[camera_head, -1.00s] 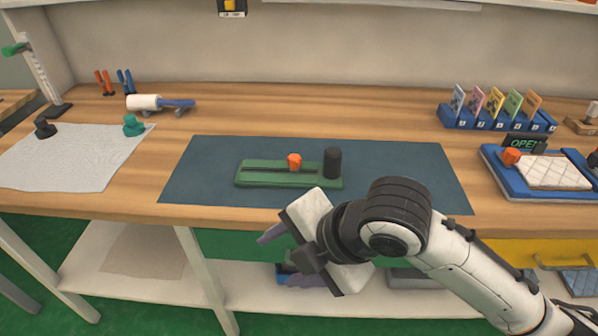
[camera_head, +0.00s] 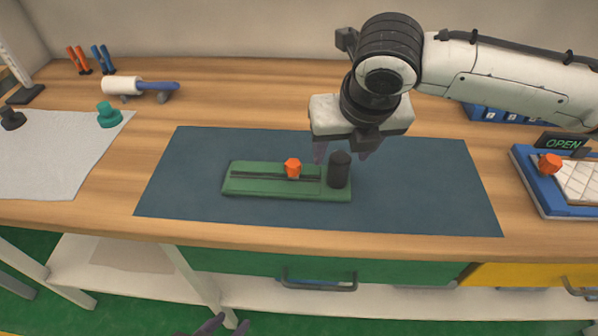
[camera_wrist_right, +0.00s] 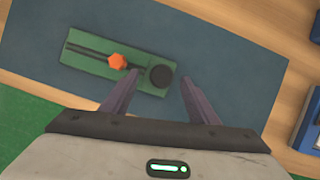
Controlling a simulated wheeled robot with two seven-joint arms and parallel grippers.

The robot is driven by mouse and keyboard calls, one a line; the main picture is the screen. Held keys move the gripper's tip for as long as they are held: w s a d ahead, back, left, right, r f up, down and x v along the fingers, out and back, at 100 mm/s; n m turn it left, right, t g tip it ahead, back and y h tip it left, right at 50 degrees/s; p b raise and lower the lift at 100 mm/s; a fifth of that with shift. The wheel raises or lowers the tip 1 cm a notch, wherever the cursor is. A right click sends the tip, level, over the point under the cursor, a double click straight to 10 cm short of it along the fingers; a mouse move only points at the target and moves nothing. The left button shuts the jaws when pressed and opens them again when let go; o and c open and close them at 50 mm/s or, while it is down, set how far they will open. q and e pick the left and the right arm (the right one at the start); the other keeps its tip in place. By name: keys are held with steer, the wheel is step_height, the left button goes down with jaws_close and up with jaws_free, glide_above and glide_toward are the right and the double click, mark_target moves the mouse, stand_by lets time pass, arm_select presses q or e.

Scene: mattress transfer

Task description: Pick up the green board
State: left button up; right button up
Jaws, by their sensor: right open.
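The green board (camera_head: 255,184) lies on the dark blue mat (camera_head: 420,190). It has a long slot, an orange knob (camera_head: 293,167) near its middle and an upright black cylinder (camera_head: 339,172) at its right end. My right gripper (camera_head: 345,155) is open, pointing down at the cylinder. In the right wrist view the cylinder (camera_wrist_right: 160,76) shows between the fingertips of the gripper (camera_wrist_right: 159,82); contact with it cannot be made out. The board (camera_wrist_right: 90,63) also shows there. Only the tips of my left gripper (camera_head: 220,326) show at the bottom edge, below the table front.
A blue tray (camera_head: 530,185) with a white quilted pad stands at the right, by an OPEN sign (camera_head: 558,143). A grey sheet (camera_head: 50,160), a teal knob (camera_head: 109,115) and a roller (camera_head: 125,86) lie at the left. The mat around the board is clear.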

mark_target(341, 161)
steer(key=shift+w+f, duration=0.2)
steer(key=shift+f, duration=0.5)
steer(key=x, duration=0.5)
steer(key=shift+s+d, duration=0.15)
steer(key=shift+s, duration=0.05)
steer(key=c, duration=1.3)
arm_select(q)
steer(key=shift+w+r, duration=0.1)
steer(key=shift+w, duration=0.1)
arm_select(e)
steer(key=shift+r, duration=0.1)
jaws_close()
arm_select(q)
steer(key=shift+r, duration=0.2)
arm_select(e)
step_height(341, 161, up, 10)
steer(key=shift+f, duration=2.3)
arm_select(q)
steer(key=shift+f+b, duration=0.5)
steer(key=shift+f, duration=0.2)
arm_select(e)
steer(key=shift+f, duration=2.65)
